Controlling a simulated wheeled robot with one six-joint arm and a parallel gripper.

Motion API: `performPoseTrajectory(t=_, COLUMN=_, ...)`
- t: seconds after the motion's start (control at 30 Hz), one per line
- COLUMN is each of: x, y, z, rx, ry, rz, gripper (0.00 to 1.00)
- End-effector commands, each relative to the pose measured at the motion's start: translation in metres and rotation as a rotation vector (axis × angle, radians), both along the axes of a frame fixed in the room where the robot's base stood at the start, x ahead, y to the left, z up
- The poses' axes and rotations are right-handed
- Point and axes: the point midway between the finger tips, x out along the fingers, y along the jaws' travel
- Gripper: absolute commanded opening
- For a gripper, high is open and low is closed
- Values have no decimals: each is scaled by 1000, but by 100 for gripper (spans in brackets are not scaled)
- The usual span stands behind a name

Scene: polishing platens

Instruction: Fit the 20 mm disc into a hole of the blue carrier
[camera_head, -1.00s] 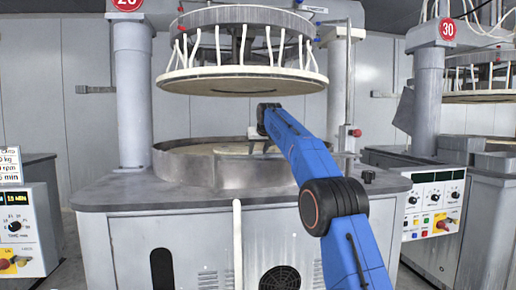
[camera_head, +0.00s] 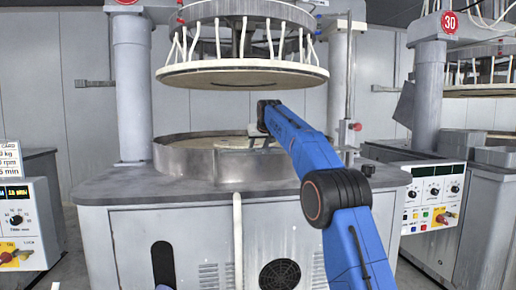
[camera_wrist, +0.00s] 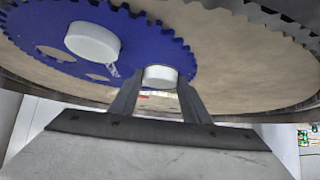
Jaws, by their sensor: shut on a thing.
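The blue carrier (camera_wrist: 140,33) is a toothed plate lying on the tan platen (camera_wrist: 235,50) in the wrist view. A large white disc (camera_wrist: 93,42) sits on the carrier, with two open holes (camera_wrist: 55,53) (camera_wrist: 97,77) near it. My gripper (camera_wrist: 158,82) is shut on a smaller white disc (camera_wrist: 160,75), held between its fingertips. This disc appears over the carrier's near edge; I cannot tell its height above it. In the head view my gripper (camera_head: 262,141) is inside the machine's metal ring, and the carrier and discs cannot be made out.
The grey metal ring wall (camera_head: 215,168) surrounds the platen. A round upper plate (camera_head: 242,76) with white hoses hangs above my gripper. Grey columns (camera_head: 131,95) stand at the sides. A control panel (camera_head: 432,195) is at the right.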

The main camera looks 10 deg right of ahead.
Motion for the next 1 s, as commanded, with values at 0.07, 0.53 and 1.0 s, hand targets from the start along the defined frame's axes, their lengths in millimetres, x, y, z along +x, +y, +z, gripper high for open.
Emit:
performPoseTrajectory(t=0.07, x=0, y=0, z=-1, rx=0, ry=1, rz=0, gripper=20)
performPoseTrajectory(t=0.53, x=-1, y=0, z=-3, rx=0, ry=4, rz=1, gripper=65)
performPoseTrajectory(t=1.0, x=-56, y=-3, z=49, rx=0, ry=-1, rz=0, gripper=65)
